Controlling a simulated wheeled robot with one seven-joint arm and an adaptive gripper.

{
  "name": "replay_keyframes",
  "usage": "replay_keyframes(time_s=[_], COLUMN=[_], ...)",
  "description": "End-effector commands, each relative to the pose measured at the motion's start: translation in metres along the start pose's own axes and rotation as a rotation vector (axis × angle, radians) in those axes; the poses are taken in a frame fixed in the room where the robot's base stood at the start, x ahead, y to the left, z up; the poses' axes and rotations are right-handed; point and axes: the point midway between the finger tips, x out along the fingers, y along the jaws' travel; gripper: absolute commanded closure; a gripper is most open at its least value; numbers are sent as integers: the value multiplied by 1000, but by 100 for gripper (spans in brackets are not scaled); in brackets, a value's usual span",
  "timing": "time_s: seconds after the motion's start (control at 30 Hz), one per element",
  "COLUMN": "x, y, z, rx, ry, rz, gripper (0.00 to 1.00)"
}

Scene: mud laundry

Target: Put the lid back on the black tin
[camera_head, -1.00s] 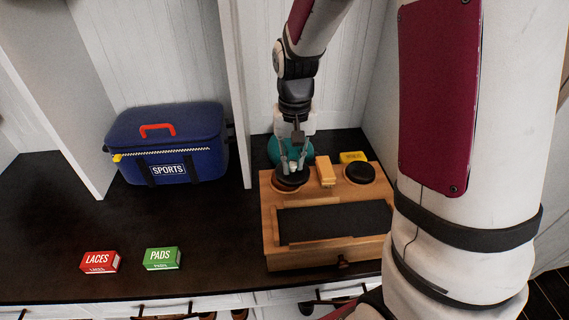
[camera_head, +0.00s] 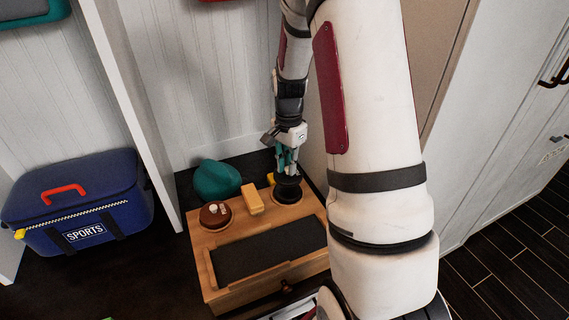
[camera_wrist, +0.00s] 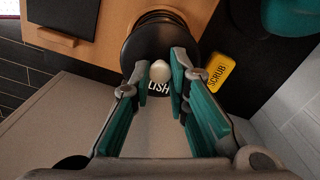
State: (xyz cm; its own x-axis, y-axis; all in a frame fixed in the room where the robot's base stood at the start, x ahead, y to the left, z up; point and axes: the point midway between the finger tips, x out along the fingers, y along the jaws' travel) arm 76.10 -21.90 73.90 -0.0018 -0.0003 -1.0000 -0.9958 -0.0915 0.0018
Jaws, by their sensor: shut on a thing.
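My gripper (camera_head: 287,172) is shut on the pale round knob (camera_wrist: 160,71) of the black lid (camera_wrist: 150,45). The lid is over the black tin (camera_head: 288,196) at the back right of the wooden box. They line up closely, but I cannot tell whether the lid is fully seated or slightly raised. White letters reading "LISH" show beyond the knob in the wrist view, partly hidden by the fingers. The tin's top is hidden under the lid.
A brown round tin (camera_head: 214,215) with a small white piece on top stands at left on the wooden box (camera_head: 215,285). A tan block (camera_head: 252,199) lies between the tins. A teal rounded object (camera_head: 217,180) and a yellow SCRUB box (camera_wrist: 219,72) are close by. A blue sports bag (camera_head: 80,200) stands left.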

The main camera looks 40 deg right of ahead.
Motion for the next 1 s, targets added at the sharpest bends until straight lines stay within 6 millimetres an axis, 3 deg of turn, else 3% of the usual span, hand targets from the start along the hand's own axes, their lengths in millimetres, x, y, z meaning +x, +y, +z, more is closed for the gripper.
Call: replay_keyframes(time_s=[0.6,1.0], x=[52,55], y=[0,0], z=[0,0], rx=[-3,-3], ry=[0,0], rz=[0,0], gripper=[100,100])
